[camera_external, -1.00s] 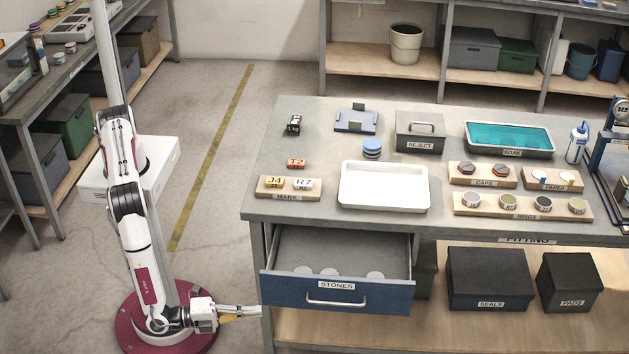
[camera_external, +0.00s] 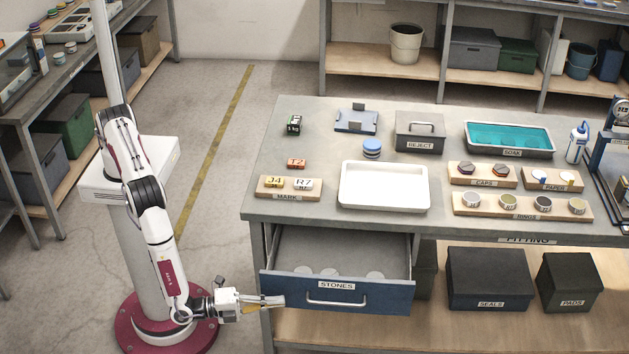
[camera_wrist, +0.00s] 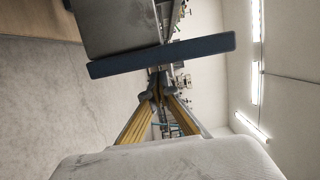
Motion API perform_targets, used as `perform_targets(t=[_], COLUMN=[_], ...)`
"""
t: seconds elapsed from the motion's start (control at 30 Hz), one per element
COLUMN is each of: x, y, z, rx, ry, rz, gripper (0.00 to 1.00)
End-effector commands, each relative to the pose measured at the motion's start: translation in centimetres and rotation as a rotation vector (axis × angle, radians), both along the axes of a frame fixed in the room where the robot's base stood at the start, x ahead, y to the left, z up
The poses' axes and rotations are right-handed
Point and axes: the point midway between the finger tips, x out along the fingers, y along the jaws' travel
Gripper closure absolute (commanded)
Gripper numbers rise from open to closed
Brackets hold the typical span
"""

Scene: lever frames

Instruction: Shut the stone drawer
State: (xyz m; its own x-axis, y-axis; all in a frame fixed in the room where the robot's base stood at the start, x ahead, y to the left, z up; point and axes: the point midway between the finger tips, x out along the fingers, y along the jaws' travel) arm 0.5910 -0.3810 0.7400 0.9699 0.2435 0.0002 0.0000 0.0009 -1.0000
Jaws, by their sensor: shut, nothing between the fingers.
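The stone drawer (camera_external: 337,293), with a blue front labelled STONES and a silver handle, is pulled out under the left part of the bench. Several round grey stones (camera_external: 328,272) lie inside it. My gripper (camera_external: 280,301) is shut and empty, at the left end of the drawer front. In the external view it overlaps that end, and I cannot tell whether it touches. In the wrist view the blue drawer front (camera_wrist: 205,48) crosses above the closed fingertips (camera_wrist: 161,82) of my gripper.
The grey bench top (camera_external: 300,222) holds a white tray (camera_external: 384,186), a MARK board (camera_external: 287,196) and a REJECT box (camera_external: 420,142). A SEALS box (camera_external: 489,280) stands on the lower shelf, right of the drawer. Open floor lies left of the bench.

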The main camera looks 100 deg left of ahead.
Motion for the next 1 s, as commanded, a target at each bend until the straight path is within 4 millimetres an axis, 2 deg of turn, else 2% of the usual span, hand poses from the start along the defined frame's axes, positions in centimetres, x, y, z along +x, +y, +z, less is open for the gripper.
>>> perform_targets(t=[0.23, 0.77, 1.0], x=[0.0, 0.0, 0.0], y=[0.9, 1.2, 2.6], z=[0.1, 0.0, 0.0], rx=[-0.001, 0.000, 0.001], ry=[0.000, 0.000, 0.001], rz=[-0.002, -0.001, 0.002], gripper=[1.00, 1.00, 1.00])
